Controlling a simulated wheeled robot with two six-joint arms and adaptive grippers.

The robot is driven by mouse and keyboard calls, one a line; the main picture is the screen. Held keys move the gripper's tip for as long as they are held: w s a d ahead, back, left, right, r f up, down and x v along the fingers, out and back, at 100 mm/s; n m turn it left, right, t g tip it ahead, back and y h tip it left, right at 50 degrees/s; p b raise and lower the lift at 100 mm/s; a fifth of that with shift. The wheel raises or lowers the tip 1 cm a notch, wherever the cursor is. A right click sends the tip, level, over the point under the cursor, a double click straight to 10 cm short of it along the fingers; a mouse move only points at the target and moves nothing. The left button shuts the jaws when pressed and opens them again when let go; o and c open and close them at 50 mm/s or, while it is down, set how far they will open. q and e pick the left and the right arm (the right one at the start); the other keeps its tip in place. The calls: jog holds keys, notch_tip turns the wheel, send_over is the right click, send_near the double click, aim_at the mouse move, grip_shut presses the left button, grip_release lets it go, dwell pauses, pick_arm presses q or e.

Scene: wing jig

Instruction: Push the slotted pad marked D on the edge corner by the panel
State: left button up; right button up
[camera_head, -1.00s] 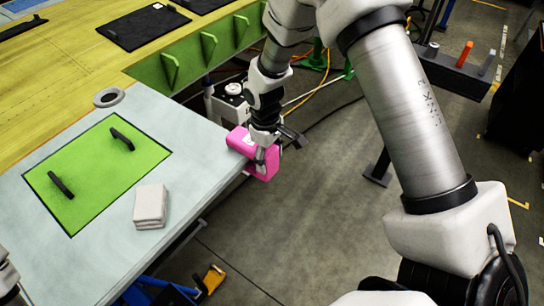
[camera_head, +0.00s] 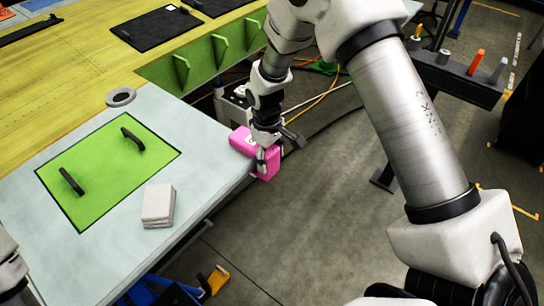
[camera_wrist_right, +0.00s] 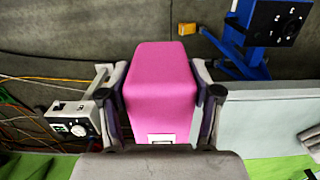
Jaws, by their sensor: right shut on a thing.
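The pink pad (camera_head: 269,168) sits at the near right corner of the grey-white tabletop (camera_head: 205,140), part over the top and part past the edge. My right gripper (camera_head: 268,153) is shut on it. In the right wrist view the pad (camera_wrist_right: 160,85) fills the space between the two fingers, with a small pale label low on its face. The letter D is not readable, and the slot and its contact with the edge are hidden. The green panel (camera_head: 108,165) with two black handles lies on the tabletop. My left gripper is out of view; only a bit of my left arm shows.
A stack of pale cloths or pads (camera_head: 158,204) lies near the tabletop's front edge. A grey ring (camera_head: 121,97) lies at its back edge. A white box with a dial (camera_wrist_right: 75,122) stands below the corner. Open floor lies to the right.

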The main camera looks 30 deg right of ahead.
jog(key=shift+w, duration=0.15)
jog(key=o, duration=1)
jog(key=shift+o, duration=1.1)
jog(key=shift+w+a, duration=0.2)
jog(key=shift+r, duration=0.1)
jog(key=r, duration=1.1)
jog(key=shift+w+a+r, duration=0.15)
jog(key=shift+w+r, duration=0.15)
jog(key=shift+r, duration=0.05)
